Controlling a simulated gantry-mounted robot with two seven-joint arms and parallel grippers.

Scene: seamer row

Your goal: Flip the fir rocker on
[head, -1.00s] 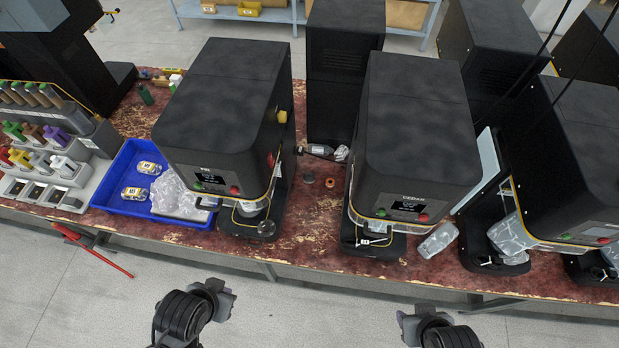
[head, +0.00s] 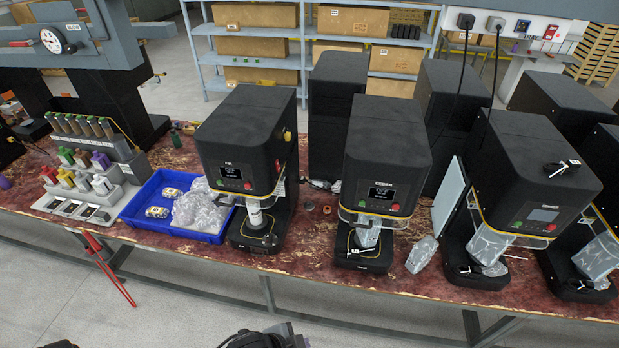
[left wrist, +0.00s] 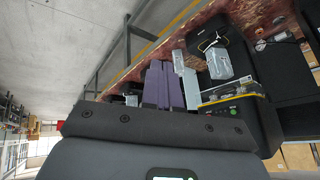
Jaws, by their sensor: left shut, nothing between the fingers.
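The fir machine (head: 240,150) is the leftmost black seamer on the table in the head view, with a small label, a lit screen and red and green buttons on its front. A yellow knob (head: 288,135) sticks out of its right side. I cannot make out a rocker or its position at this size. My left gripper (head: 285,339) is at the bottom edge of the head view, in front of the table and well apart from the machine. Its purple-grey fingers (left wrist: 164,85) are shut and empty in the left wrist view. My right gripper is out of view.
Right of it stand another seamer (head: 385,160) and further ones (head: 530,175). A blue tray (head: 150,213) with packs lies to the left, beside a grey rack (head: 85,180). A red-handled tool (head: 108,268) leans at the table's front. The floor in front is open.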

